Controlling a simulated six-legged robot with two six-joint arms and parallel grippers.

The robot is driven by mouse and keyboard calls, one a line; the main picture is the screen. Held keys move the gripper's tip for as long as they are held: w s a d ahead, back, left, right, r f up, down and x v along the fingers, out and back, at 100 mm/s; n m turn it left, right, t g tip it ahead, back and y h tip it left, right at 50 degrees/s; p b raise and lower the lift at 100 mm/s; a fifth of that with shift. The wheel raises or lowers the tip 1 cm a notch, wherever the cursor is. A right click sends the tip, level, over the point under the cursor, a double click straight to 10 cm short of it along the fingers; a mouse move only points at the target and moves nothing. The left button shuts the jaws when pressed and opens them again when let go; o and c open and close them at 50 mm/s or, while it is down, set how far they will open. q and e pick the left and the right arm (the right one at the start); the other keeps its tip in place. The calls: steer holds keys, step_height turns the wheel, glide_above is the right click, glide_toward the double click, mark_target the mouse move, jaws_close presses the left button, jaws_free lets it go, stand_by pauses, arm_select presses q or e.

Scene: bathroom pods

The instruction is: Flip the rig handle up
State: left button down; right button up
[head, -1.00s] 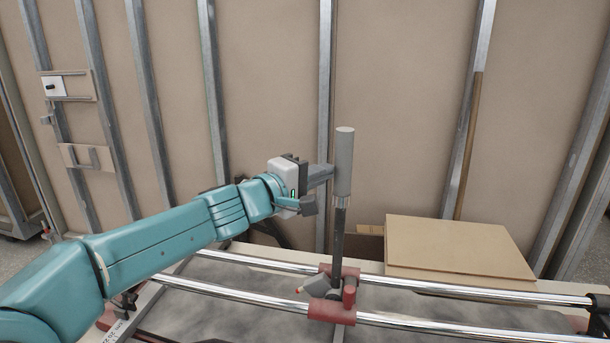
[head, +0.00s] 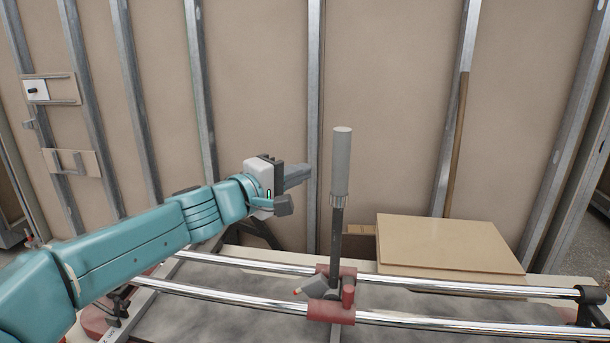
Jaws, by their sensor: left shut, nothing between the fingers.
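The rig handle (head: 341,165) has a grey cylindrical grip on a dark rod. It stands upright from a red carriage (head: 332,300) on two chrome rails. My left gripper (head: 293,188), on a teal arm from the left, is at the height of the grip, a short gap to its left. It is shut and empty, and does not touch the handle. My right gripper is not in view.
Two chrome rails (head: 450,287) run across the rig over a grey slab (head: 225,290). A tan board or box (head: 450,243) lies behind the rails at right. A beige wall with metal studs stands behind. The space above the rails right of the handle is clear.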

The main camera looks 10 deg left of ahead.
arm_select(q)
steer(key=b+v, duration=0.3)
steer(key=v, duration=0.7)
steer(key=shift+f, duration=0.15)
